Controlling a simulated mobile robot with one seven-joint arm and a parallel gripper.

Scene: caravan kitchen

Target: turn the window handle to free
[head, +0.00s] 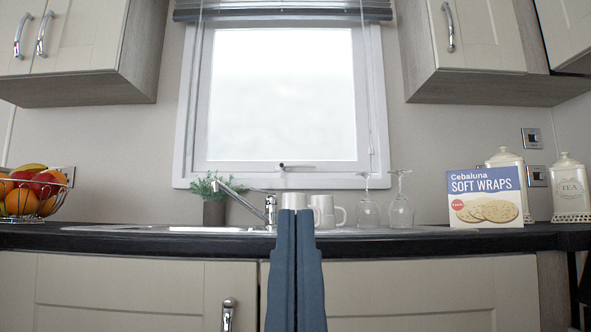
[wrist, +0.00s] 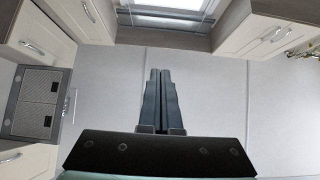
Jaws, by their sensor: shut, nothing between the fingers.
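The window handle (head: 296,167) is a small metal lever on the bottom rail of the white window frame (head: 181,150). It lies roughly level, with a dark pivot near its left end. My gripper (head: 295,213) is in the lower middle of the head view, pointing up, below the handle and apart from it. Its two blue-grey fingers are shut together with nothing between them. In the wrist view my gripper (wrist: 160,72) is also shut, against a plain pale surface. The handle does not show in the wrist view; only part of the window (wrist: 177,4) shows at its top edge.
A tap (head: 270,208), white mugs (head: 330,212), upturned glasses (head: 401,205) and a potted plant (head: 214,205) stand on the counter below the window. A wraps box (head: 487,196) stands at right, a fruit basket (head: 35,193) at left. Wall cupboards (head: 75,50) flank the window.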

